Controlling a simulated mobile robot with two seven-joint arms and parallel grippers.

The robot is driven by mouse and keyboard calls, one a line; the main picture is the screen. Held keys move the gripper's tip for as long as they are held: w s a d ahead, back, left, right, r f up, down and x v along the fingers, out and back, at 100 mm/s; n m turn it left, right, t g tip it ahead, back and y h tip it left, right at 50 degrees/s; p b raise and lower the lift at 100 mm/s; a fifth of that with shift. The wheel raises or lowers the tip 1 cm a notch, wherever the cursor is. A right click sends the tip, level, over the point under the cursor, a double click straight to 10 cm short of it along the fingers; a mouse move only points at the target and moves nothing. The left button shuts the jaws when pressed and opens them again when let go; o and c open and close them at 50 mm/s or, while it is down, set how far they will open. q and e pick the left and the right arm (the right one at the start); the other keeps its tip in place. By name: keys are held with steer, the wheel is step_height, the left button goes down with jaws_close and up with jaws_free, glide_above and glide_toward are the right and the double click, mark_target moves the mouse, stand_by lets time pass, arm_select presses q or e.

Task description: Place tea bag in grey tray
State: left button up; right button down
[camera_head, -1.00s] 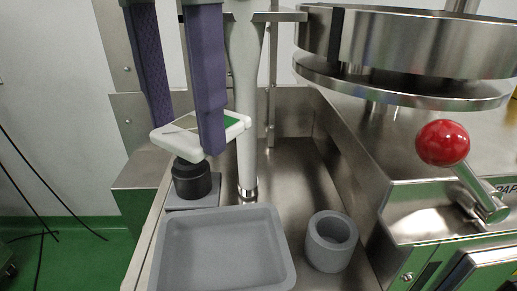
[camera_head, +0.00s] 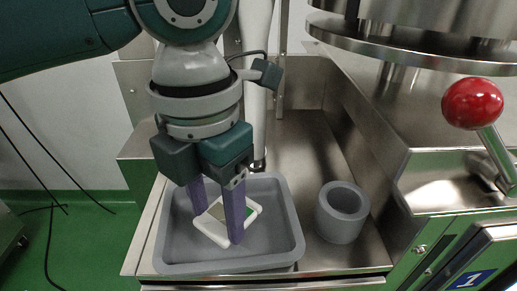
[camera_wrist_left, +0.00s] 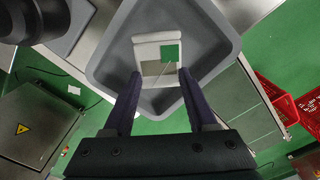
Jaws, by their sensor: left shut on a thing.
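The white tea bag (camera_head: 212,227) with a green patch is between the purple fingers of my left gripper (camera_head: 217,218), over the grey tray. My left gripper is shut on it. The tea bag also shows in the left wrist view (camera_wrist_left: 157,62), flat side to the camera, with the tray behind it. The grey tray (camera_head: 285,243) is a shallow square with rounded corners on the metal surface. I cannot tell whether the tea bag touches the tray floor. The right gripper is not in view.
A grey hollow cylinder (camera_head: 341,213) stands right of the tray. A red ball-topped lever (camera_head: 473,103) and a round metal machine part (camera_head: 420,45) are at the right. A metal wall borders the bench. Red crates (camera_wrist_left: 275,97) show in the left wrist view.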

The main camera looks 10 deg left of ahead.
mark_target(218, 222)
arm_select(q)
steer(key=shift+f, duration=1)
steer(key=shift+f, duration=0.15)
steer(key=o, duration=1.3)
step_height(218, 222, up, 12)
steer(key=shift+r+p, duration=0.2)
steer(key=shift+p, duration=0.4)
